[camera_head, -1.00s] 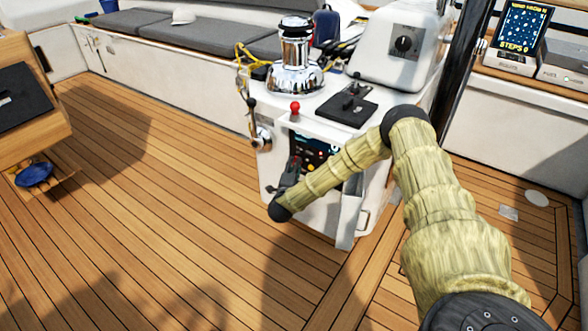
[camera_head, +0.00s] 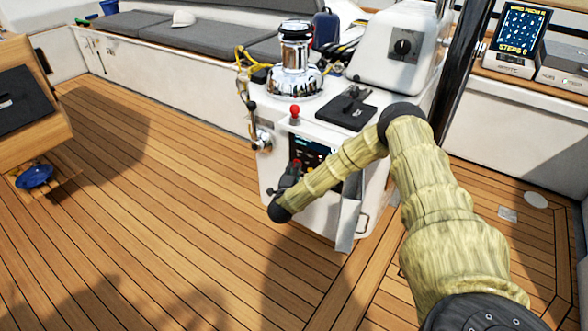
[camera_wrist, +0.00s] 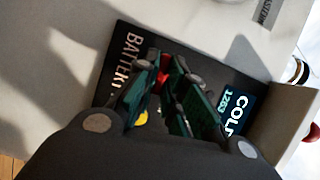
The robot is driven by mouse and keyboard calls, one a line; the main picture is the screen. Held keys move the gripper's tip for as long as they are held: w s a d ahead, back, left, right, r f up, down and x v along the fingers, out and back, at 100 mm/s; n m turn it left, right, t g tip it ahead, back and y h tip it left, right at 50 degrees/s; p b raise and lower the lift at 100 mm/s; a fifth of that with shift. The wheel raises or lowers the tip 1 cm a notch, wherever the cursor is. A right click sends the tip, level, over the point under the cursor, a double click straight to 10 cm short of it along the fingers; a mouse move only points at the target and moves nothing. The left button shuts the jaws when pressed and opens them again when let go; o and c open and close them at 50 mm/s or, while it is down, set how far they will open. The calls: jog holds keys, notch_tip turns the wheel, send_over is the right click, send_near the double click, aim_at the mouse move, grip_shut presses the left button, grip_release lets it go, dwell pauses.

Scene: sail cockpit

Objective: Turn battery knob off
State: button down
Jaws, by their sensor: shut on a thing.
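The battery panel (camera_head: 324,153) is a dark plate on the front of the white pedestal, partly hidden by my arm in the head view. In the wrist view the panel (camera_wrist: 119,63) carries the lettering "BATTERY" and a lit display (camera_wrist: 236,105). My gripper (camera_wrist: 163,75) is at the panel, its fingers closed around a red knob (camera_wrist: 164,72), of which only a small part shows between them. A yellow part (camera_wrist: 141,118) shows beside the left finger. In the head view my gripper (camera_head: 292,172) is small at the panel's left side. The knob's pointing direction is hidden.
A chrome winch (camera_head: 294,65), a red-balled lever (camera_head: 295,111) and a black plate with a lever (camera_head: 347,108) stand on the pedestal top. A crank handle (camera_head: 255,128) hangs at its left side. Teak floor (camera_head: 150,200) to the left is clear.

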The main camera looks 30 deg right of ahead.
jog(key=shift+w+a+r+n+g+p, duration=0.15)
jog(key=shift+n+g+p, duration=1.05)
jog(key=shift+n, duration=0.85)
jog(key=shift+w+a+n+g+p, duration=0.1)
jog(key=shift+n+g+p, duration=1.1)
jog(key=shift+n, duration=0.9)
jog(key=shift+w+a+r+n+g+p, duration=0.15)
jog(key=shift+n+g+p, duration=1.05)
jog(key=shift+n, duration=0.85)
jog(key=shift+s+f, duration=0.1)
jog(key=shift+f, duration=0.05)
jog(key=c, duration=1.6)
grip_release()
jog(key=shift+o, duration=0.5)
jog(key=shift+d, duration=0.1)
jog(key=v, duration=1.2)
